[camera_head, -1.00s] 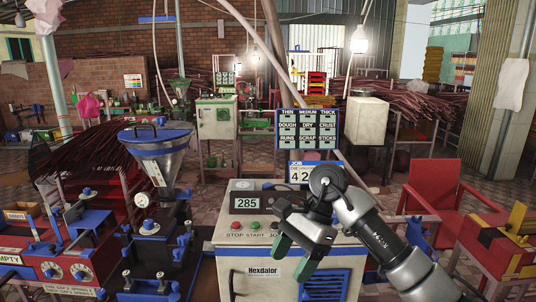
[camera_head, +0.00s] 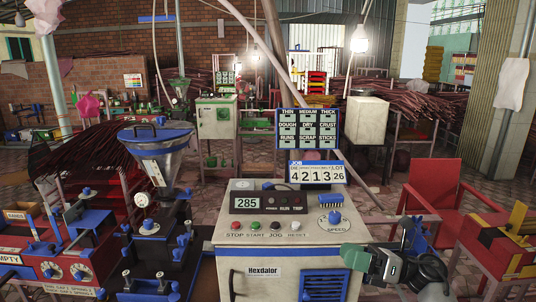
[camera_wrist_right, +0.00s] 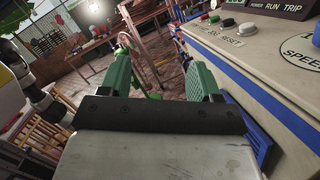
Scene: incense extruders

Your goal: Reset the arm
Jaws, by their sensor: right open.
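My right gripper (camera_head: 356,257) is at the lower right of the head view, beside the right front corner of the beige control cabinet (camera_head: 232,252). It is open and empty, with one green finger clearly visible. The right wrist view shows both green fingers of the gripper (camera_wrist_right: 158,68) spread apart, with nothing between them. The cabinet's panel edge is to their right in that view. My left gripper is not in view.
The cabinet top carries a speed dial (camera_head: 335,219), a row of buttons (camera_head: 256,225) and a job number sign (camera_head: 316,172). A metal hopper (camera_head: 158,158) stands left.

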